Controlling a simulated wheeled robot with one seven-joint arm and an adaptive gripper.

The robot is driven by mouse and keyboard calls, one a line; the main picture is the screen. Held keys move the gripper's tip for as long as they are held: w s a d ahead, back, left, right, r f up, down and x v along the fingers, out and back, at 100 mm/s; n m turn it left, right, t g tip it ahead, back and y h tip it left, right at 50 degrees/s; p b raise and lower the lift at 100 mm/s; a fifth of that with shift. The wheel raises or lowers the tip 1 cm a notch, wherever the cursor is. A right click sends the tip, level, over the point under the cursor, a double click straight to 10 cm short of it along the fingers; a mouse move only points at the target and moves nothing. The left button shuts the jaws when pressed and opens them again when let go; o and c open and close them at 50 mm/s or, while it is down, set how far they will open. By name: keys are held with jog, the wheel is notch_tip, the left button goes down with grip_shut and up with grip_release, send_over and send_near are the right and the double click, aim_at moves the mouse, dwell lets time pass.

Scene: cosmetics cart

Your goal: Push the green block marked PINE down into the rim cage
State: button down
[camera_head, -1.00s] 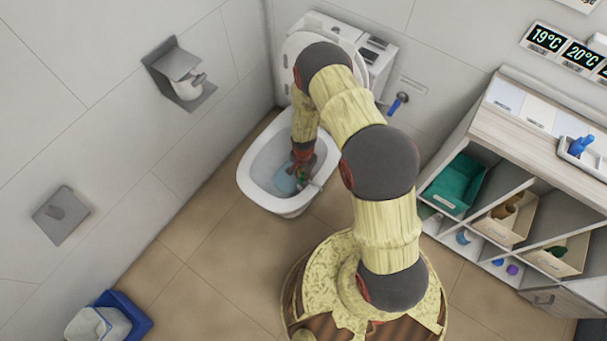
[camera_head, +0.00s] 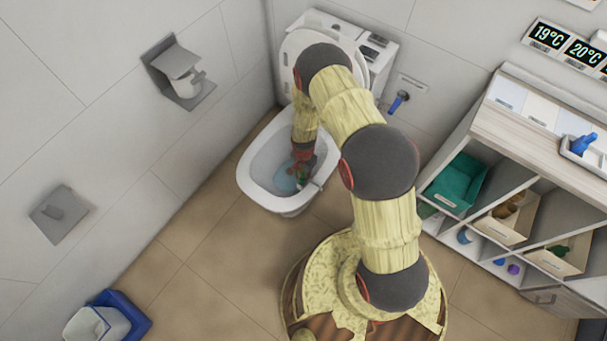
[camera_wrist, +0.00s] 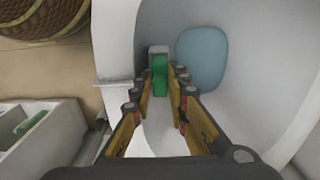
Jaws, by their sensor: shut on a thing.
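The green block (camera_wrist: 159,72) is between my fingertips in the wrist view; its PINE marking is not readable. In the head view my gripper (camera_head: 303,163) reaches down inside the toilet bowl near its right rim. The gripper (camera_wrist: 159,84) is shut on the block. A pale grey-white piece (camera_wrist: 158,49) sits at the block's far end, apparently part of the rim cage. A white bar (camera_wrist: 115,82) crosses the bowl rim to the left of the fingers, perhaps the cage's hanger. I cannot tell how deep the block sits in the cage.
The toilet bowl (camera_head: 252,185) has blue water (camera_wrist: 201,57) right beside the fingers. An open shelf unit (camera_head: 520,118) with bins stands at the right. A blue bin (camera_head: 133,318) is at the lower left. Floor between the bowl and left wall is clear.

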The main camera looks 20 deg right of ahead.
aim_at(303, 173)
jog(key=shift+f+b, duration=0.85)
jog(key=shift+f, duration=0.8)
jog(key=c, duration=1.7)
grip_release()
jog(key=shift+o, duration=0.2)
jog(key=shift+s, duration=0.1)
jog(key=r, duration=1.2)
jog(key=shift+w, duration=0.2)
